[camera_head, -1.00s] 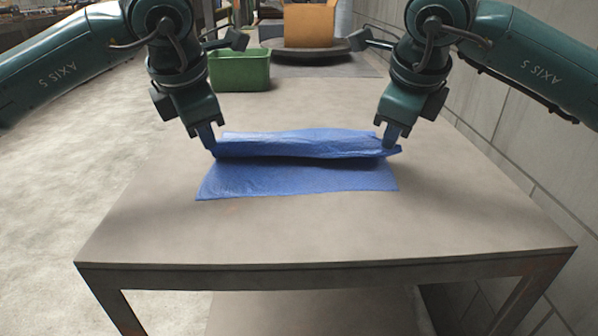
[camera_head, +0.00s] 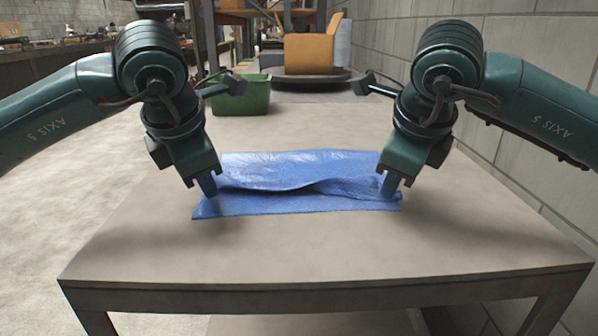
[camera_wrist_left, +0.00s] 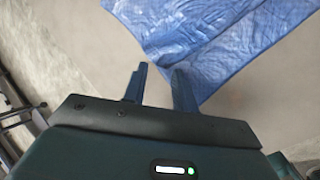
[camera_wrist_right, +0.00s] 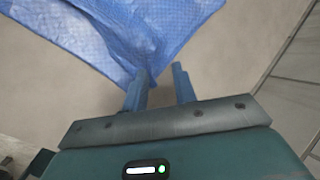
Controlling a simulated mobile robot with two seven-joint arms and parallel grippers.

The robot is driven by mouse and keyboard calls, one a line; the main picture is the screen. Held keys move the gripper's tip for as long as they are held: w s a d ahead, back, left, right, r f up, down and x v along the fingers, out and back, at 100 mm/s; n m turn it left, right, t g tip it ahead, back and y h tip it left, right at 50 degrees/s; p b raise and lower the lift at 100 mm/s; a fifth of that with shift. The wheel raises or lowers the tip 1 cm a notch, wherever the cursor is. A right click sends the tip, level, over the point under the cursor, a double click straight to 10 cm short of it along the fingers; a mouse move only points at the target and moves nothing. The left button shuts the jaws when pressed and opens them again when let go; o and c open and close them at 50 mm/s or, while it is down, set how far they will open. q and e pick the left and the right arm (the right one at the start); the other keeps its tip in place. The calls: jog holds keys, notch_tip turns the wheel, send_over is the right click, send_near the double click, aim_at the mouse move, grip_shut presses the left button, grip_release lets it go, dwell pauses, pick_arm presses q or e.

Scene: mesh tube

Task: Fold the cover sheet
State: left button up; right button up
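The blue cover sheet (camera_head: 280,170) lies on the grey table, partly doubled over. A wavy raised edge runs across it between my grippers, with a flat strip of sheet in front. My left gripper (camera_head: 209,190) is at the sheet's left side. In the left wrist view its fingers (camera_wrist_left: 160,88) are apart, with the sheet by the right finger. My right gripper (camera_head: 388,190) is at the sheet's right side. In the right wrist view its fingers (camera_wrist_right: 161,88) are apart, with a sheet corner by the left finger. I cannot tell whether the fingers touch the sheet.
The table (camera_head: 320,255) is bare in front of the sheet and on both sides. A green bin (camera_head: 242,97) stands behind at the left. An orange chair-like object (camera_head: 309,52) stands further back. A block wall (camera_head: 540,190) runs along the right.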

pick_arm(q)
jog(key=shift+o, duration=1.1)
pick_arm(e)
jog(key=shift+o, duration=1)
pick_arm(q)
jog(key=shift+s+r, duration=0.15)
jog(key=shift+r, duration=0.15)
pick_arm(e)
jog(key=shift+s+r, duration=0.15)
jog(key=shift+r, duration=0.1)
pick_arm(q)
jog(key=s+v, duration=0.1)
jog(key=v, duration=0.9)
jog(key=shift+f, duration=0.2)
pick_arm(e)
jog(key=v, duration=1)
jog(key=shift+s+f, duration=0.15)
jog(key=shift+s, duration=0.3)
pick_arm(q)
jog(key=shift+c, duration=0.4)
pick_arm(e)
jog(key=shift+c, duration=0.4)
